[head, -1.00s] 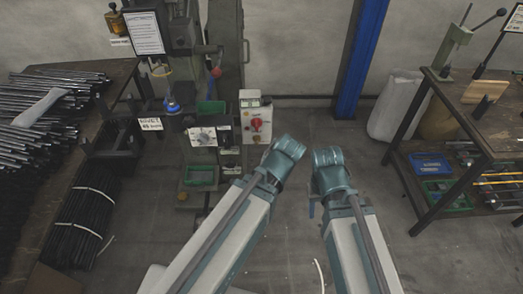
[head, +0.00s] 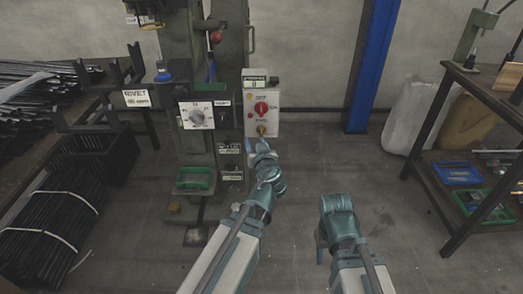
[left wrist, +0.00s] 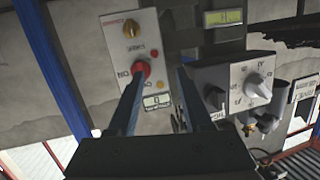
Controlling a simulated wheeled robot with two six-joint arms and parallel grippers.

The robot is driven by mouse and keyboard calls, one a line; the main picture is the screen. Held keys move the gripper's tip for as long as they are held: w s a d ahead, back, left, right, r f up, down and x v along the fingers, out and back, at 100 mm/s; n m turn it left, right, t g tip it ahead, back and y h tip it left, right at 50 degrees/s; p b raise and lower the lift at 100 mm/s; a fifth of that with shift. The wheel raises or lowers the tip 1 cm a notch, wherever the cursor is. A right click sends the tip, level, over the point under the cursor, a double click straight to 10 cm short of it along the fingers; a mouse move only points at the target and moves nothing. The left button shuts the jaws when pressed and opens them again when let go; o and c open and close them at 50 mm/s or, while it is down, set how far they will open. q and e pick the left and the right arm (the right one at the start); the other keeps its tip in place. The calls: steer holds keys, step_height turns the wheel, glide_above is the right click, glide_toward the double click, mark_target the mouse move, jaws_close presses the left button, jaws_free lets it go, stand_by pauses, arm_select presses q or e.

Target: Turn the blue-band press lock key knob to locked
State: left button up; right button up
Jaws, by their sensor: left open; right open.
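A green press (head: 232,60) carries a light control box (head: 276,88) with a counter, a red knob (head: 262,107) and a brass key knob (head: 262,130) below it. In the left wrist view the box is upside down, with the brass key knob (left wrist: 130,29) at the top and the red knob (left wrist: 141,69) by a fingertip. I cannot read the key knob's position. My left gripper (head: 262,146) is open and empty, just below the key knob in the head view; its fingers (left wrist: 160,76) spread in the wrist view. My right gripper (head: 319,242) is open, low over the floor. No blue band is clearly visible.
Left of the box is a panel with a grey dial (head: 197,115). A green tray (head: 194,180) sits lower on the press. A blue post (head: 374,65) stands behind. Racks of dark rods are at left, a workbench (head: 470,95) at right. The floor between is clear.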

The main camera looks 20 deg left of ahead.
arm_select(q)
step_height(320, 180, down, 7)
steer(key=w+d+m+t+h+b, duration=0.1)
steer(key=w+t+h+b, duration=0.1)
steer(key=b, duration=0.7)
steer(key=shift+w+t+h, duration=0.3)
steer(key=shift+w+t, duration=0.15)
steer(key=shift+t, duration=0.45)
arm_select(e)
step_height(320, 180, down, 11)
steer(key=shift+f, duration=0.2)
arm_select(q)
steer(key=shift+d+r, duration=0.1)
steer(key=shift+r, duration=0.05)
steer(key=shift+w, duration=0.15)
